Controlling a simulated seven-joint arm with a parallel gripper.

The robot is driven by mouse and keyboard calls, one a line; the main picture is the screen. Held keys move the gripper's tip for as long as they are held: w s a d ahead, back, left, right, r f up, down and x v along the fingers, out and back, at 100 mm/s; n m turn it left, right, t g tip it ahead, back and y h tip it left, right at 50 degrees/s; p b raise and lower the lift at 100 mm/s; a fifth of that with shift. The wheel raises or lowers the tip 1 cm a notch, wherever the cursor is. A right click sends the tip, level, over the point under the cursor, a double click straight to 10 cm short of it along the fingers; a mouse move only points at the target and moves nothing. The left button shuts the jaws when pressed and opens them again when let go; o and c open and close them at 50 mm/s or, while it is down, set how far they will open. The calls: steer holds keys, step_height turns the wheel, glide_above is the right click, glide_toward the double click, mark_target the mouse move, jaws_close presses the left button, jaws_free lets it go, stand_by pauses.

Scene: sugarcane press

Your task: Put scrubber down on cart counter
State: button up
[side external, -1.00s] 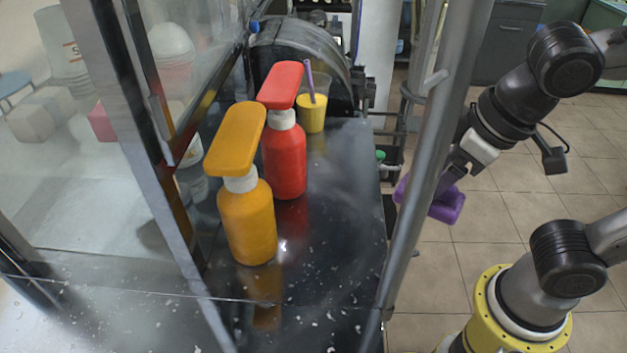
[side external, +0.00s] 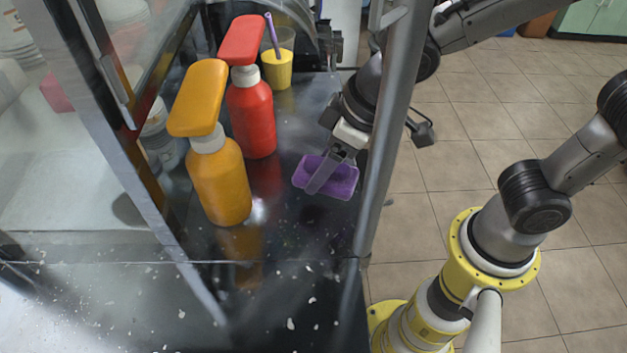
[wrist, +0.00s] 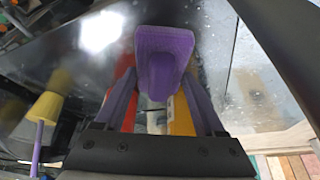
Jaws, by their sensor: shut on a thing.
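The purple scrubber (side external: 340,182) is at the right part of the dark, shiny cart counter (side external: 300,235) in the side view. My gripper (side external: 322,180) is shut on it from above. The scrubber is at or just over the counter surface; I cannot tell whether it touches. In the wrist view the scrubber (wrist: 164,52) shows beyond the two fingers (wrist: 164,100), which are on either side of its raised grip. The counter (wrist: 90,65) shows beyond it.
An orange pump bottle (side external: 220,180) and a red pump bottle (side external: 252,115) stand left of the scrubber. A yellow cup (side external: 278,70) with a purple stick stands at the back. A metal post (side external: 385,130) rises at the counter's right edge. The front counter is clear.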

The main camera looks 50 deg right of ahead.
mark_target(314, 199)
steer(key=shift+w+a+f, duration=0.25)
steer(key=shift+w+f, duration=0.15)
steer(key=shift+f, duration=0.15)
steer(key=shift+s+x, duration=0.2)
steer(key=shift+x, duration=0.75)
steer(key=shift+s+x, duration=0.2)
steer(key=shift+x, duration=0.75)
steer(key=shift+f, duration=0.3)
steer(key=o, duration=1.2)
steer(key=shift+c, duration=0.2)
